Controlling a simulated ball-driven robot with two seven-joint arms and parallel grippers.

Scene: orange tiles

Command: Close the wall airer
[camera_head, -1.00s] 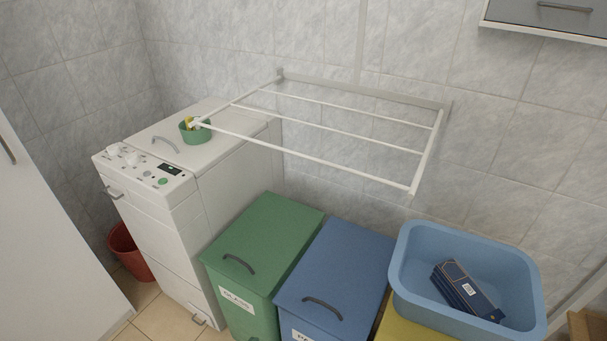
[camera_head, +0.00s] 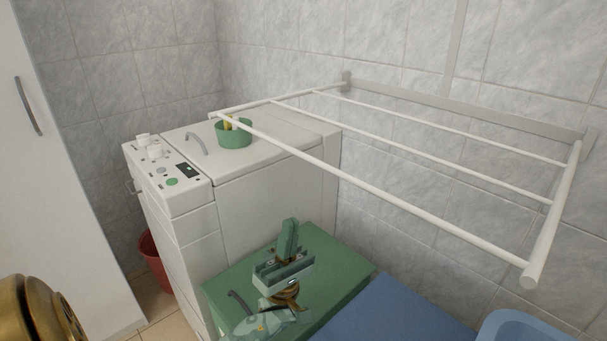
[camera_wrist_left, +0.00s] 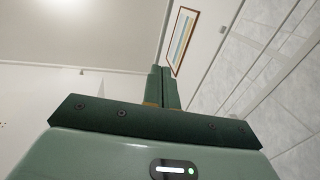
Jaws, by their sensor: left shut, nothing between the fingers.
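The wall airer (camera_head: 400,206) is a white frame with several rods, folded out from a grey wall rail (camera_head: 450,104). It stands out roughly level over the washing machine and the bins. My left gripper (camera_head: 289,226) is green and points upward, above the green bin and below the airer's front rod, apart from it in the picture. Its fingers are together with nothing between them. In the left wrist view the shut fingers (camera_wrist_left: 162,86) point up toward the ceiling, and the airer does not show there. My right gripper is not in view.
A white washing machine (camera_head: 265,208) stands at the left with a green tub (camera_head: 234,134) on its lid. A green bin (camera_head: 345,268), a blue bin (camera_head: 385,312) and a light blue basin (camera_head: 522,328) line the wall. A red bucket (camera_head: 155,262) and white cabinet (camera_head: 55,200) are further left.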

